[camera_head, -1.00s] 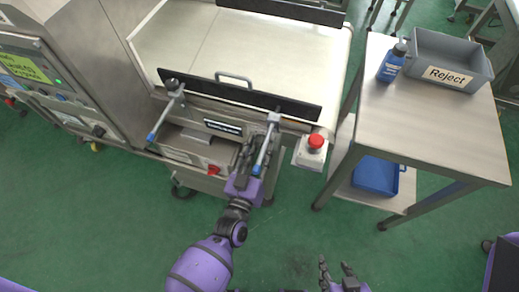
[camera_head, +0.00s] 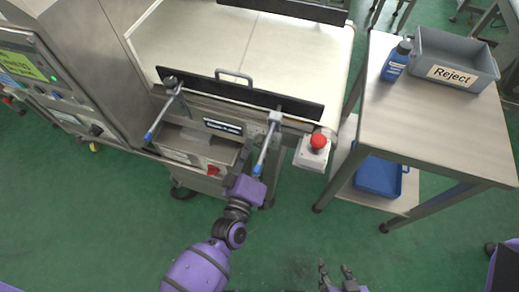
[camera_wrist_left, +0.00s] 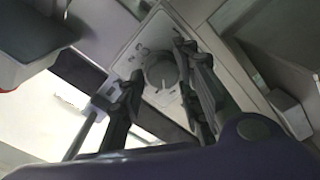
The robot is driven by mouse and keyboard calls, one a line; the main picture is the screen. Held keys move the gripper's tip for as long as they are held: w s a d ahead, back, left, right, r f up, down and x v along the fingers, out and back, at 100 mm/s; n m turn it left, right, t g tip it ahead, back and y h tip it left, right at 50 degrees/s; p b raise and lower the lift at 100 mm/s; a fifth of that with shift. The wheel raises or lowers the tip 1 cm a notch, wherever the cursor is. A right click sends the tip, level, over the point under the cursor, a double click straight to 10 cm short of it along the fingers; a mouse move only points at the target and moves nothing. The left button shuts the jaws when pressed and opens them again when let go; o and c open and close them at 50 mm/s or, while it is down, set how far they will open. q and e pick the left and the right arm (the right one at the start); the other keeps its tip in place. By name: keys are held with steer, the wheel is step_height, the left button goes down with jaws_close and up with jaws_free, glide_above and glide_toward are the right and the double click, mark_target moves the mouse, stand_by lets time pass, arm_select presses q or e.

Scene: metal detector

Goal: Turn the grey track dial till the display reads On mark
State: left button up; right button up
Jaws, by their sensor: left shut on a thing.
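The grey track dial (camera_wrist_left: 161,72) shows in the left wrist view, round with a pale pointer line, on a light panel (camera_wrist_left: 135,50) with small printed marks. My left gripper (camera_wrist_left: 160,66) has its fingers on either side of the dial and is shut on it. In the head view the purple left wrist (camera_head: 245,188) is at the front of the conveyor, and its fingers and the dial are mostly hidden. The display (camera_head: 22,65) is lit yellow-green at the far left, its text too small to read. My right gripper (camera_head: 337,277) is open and empty at the bottom edge.
A blue-tipped rod (camera_head: 263,150) stands out just above the left gripper, another (camera_head: 165,112) to its left. A red stop button (camera_head: 318,141) is close to the right. A steel table (camera_head: 425,125) bears a blue bottle (camera_head: 396,61) and a grey Reject bin (camera_head: 455,62).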

arm_select(q)
steer(key=shift+d+r+n+b, duration=0.15)
steer(key=shift+r+n+b, duration=0.15)
steer(key=shift+n, duration=0.9)
arm_select(e)
steer(key=shift+s+f, duration=0.35)
arm_select(q)
steer(key=shift+w+r, duration=0.1)
steer(key=o, duration=1.1)
arm_select(e)
steer(key=shift+s, duration=0.1)
arm_select(q)
steer(key=shift+f, duration=0.2)
arm_select(e)
steer(key=shift+f, duration=0.15)
arm_select(q)
steer(key=v, duration=1.2)
steer(key=shift+r, duration=0.1)
